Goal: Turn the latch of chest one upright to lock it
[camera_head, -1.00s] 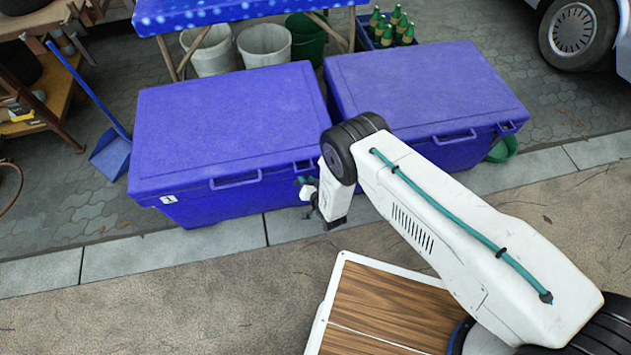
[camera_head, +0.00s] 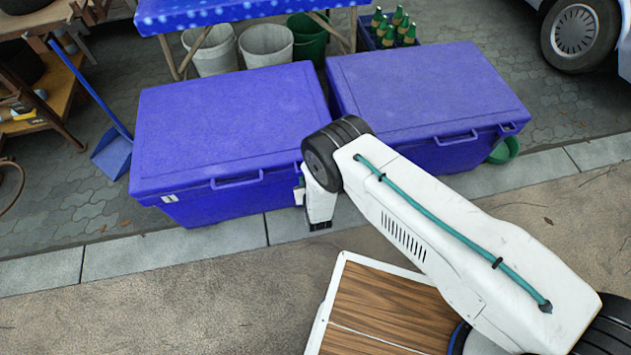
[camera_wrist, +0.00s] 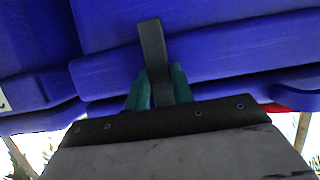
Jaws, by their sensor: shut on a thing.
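Chest one is the left blue chest (camera_head: 225,130), with its lid down and a small white label on its front left. In the wrist view its blue front (camera_wrist: 230,50) fills the upper part. A dark bar (camera_wrist: 152,50), which looks like its latch, stands nearly upright there, leaning slightly. My gripper (camera_wrist: 158,90) is shut on that bar, with a green finger on each side. In the head view my gripper (camera_head: 299,187) is at the right end of the chest's front, mostly hidden by my wrist, and the latch is hidden.
A second blue chest (camera_head: 430,90) stands close on the right, a narrow gap between them. Buckets (camera_head: 265,45) and a crate of green bottles (camera_head: 393,30) are behind. A blue dustpan (camera_head: 110,158) is at the left. The pavement in front of chest one is clear.

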